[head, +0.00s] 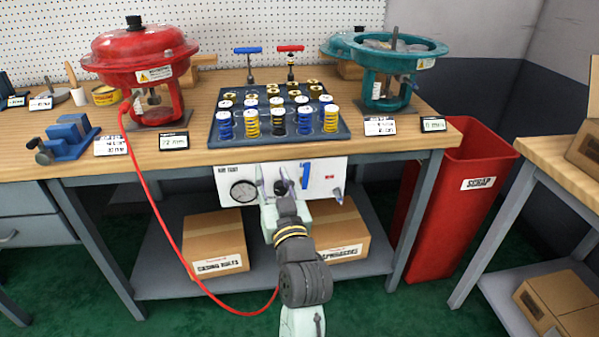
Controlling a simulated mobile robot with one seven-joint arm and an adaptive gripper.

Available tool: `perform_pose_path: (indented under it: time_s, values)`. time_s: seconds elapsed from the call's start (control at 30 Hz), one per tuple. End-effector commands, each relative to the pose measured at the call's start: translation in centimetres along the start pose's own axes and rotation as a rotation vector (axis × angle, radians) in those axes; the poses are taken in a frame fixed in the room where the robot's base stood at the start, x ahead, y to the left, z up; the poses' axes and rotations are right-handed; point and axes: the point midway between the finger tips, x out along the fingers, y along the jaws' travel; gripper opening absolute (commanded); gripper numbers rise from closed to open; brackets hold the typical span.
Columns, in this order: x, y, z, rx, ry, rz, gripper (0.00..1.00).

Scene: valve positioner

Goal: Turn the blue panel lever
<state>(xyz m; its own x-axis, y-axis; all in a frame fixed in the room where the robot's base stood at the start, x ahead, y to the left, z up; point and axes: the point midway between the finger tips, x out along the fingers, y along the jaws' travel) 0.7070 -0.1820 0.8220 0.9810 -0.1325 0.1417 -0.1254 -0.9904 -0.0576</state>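The blue panel lever (306,174) is on the white air test panel (325,181) under the front edge of the workbench. It stands roughly upright, with a short bend at its top. My gripper (273,172) is in front of the panel, just left of the lever in the picture. Its pale fingers look spread apart, with nothing seen between them. The lever seems clear of the fingers, but the depth between them is hard to tell. My gripper and wrist hide the middle of the panel.
A round gauge (243,191) is at the panel's left. A red hose (160,215) runs from the red actuator (140,60) down to the floor. Cardboard boxes (215,240) sit on the lower shelf. A red scrap bin (455,210) stands right of the bench.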

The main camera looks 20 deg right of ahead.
Motion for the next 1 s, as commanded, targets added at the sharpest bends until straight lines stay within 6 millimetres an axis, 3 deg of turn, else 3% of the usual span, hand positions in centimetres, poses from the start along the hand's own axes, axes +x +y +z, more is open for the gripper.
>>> perform_pose_path:
  time_s: [0.03, 0.1, 0.2, 0.37, 0.8, 1.0]
  values:
    - [-1.1, 3.1, 1.4, 0.006, -0.042, 0.055, 0.33]
    - [-2.5, 6.0, 3.0, 0.013, -0.086, 0.106, 0.33]
    - [-3.7, 8.2, 4.2, 0.023, -0.121, 0.146, 0.33]
    - [-3.3, 9.1, 4.6, 0.026, -0.134, 0.158, 0.33]
    - [4.4, 10.2, 5.5, 0.023, -0.132, 0.157, 0.33]
    - [6.2, 10.4, 5.9, 0.024, -0.132, 0.157, 0.33]
